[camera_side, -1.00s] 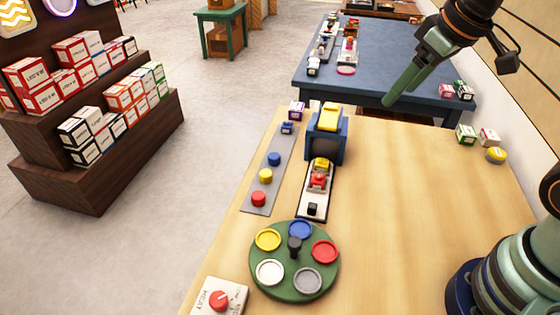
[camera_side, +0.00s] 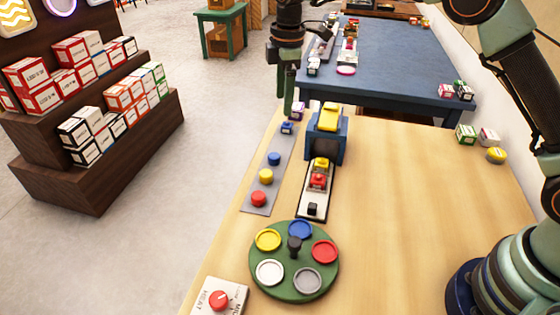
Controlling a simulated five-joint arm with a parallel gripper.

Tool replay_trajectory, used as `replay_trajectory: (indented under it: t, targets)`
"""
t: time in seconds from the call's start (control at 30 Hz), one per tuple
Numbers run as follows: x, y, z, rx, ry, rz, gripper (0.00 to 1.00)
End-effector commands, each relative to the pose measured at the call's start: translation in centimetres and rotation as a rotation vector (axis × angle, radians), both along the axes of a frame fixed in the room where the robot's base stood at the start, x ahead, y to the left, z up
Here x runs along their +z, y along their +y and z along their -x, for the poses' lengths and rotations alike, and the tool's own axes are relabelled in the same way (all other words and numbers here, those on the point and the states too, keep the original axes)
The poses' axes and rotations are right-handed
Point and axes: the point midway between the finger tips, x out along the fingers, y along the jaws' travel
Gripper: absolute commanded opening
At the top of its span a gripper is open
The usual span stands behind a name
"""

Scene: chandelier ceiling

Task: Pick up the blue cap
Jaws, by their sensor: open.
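The blue cap (camera_side: 274,159) sits on a grey strip (camera_side: 251,208) on the wooden table, with a yellow cap (camera_side: 266,176) and a red cap (camera_side: 258,198) in a row nearer the camera. My gripper (camera_side: 288,110) points down near the far end of the strip, beyond the blue cap and apart from it. It is open, with nothing seen between its fingers. A small blue piece (camera_side: 287,128) stands at the strip's far end, just below the fingertips in the picture.
A blue machine with a yellow top (camera_side: 329,117) and a track (camera_side: 312,208) stand right of the strip. A green turntable (camera_side: 304,286) with coloured dishes is nearer. A purple box (camera_side: 298,112) is close to my gripper. The table's right half is mostly clear.

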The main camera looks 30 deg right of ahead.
Motion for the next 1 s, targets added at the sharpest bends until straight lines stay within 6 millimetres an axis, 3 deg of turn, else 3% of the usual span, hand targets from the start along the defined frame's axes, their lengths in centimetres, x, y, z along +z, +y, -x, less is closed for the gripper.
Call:
replay_trajectory:
  t: [0.03,0.2,0.37,0.7,1.0]
  targets:
    - [-1.4,0.6,-0.5,0.043,0.018,0.006,0.77]
    - [-4.2,1.8,-1.3,0.151,0.052,0.016,0.77]
    - [-5.4,2.1,-1.5,0.186,0.062,0.019,0.77]
    - [-10.6,2.0,-1.4,0.185,0.063,0.019,0.77]
    - [-13.0,1.9,-1.5,0.184,0.063,0.019,0.77]
